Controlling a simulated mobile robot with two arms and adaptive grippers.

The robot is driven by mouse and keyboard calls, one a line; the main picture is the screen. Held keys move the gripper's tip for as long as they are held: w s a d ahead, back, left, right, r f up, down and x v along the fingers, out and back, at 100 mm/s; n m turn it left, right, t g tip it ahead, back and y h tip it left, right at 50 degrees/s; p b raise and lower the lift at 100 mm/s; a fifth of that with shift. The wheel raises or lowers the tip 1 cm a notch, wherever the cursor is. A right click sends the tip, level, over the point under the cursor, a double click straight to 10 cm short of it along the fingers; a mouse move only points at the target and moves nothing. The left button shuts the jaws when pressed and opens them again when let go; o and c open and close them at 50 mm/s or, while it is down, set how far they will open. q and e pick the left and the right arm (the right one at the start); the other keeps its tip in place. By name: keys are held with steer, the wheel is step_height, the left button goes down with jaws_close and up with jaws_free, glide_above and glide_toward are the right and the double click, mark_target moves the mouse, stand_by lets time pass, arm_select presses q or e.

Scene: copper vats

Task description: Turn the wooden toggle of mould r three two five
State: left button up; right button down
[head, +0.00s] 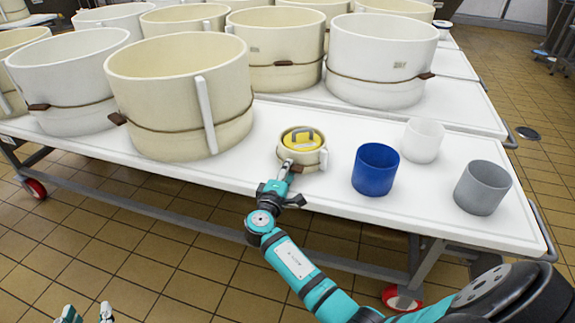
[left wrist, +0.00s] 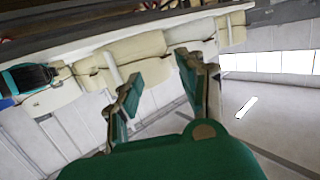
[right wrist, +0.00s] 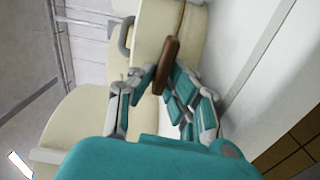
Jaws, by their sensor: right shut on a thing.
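A small cream mould (head: 315,158) with a yellow inside and a grey handle stands near the front edge of the white table. I cannot read a number on it. My right gripper (head: 291,176) is at its front side, shut on the brown wooden toggle. In the right wrist view the toggle (right wrist: 166,62) lies between the fingertips of my right gripper (right wrist: 155,84), against the cream wall. My left gripper (head: 87,314) is low at the bottom left, away from the table. In the left wrist view its fingers (left wrist: 158,76) are apart and empty.
A blue cup (head: 375,170), a white cup (head: 422,140) and a grey cup (head: 482,188) stand right of the mould. Several large moulds with toggles, one nearby at left (head: 180,95), fill the table (head: 250,180) behind and left.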

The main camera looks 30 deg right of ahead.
arm_select(q)
steer(key=shift+s+a+f+g+y, duration=0.15)
steer(key=shift+s+f+g, duration=0.1)
steer(key=shift+f+g, duration=0.3)
steer(key=shift+s+a+f+g+y, duration=0.15)
steer(key=shift+s+f+g, duration=0.15)
steer(key=shift+f, duration=0.35)
arm_select(e)
steer(key=shift+f+n, duration=0.1)
steer(key=shift+n, duration=0.5)
steer(key=c, duration=1.4)
jaws_free()
steer(key=shift+o, duration=0.2)
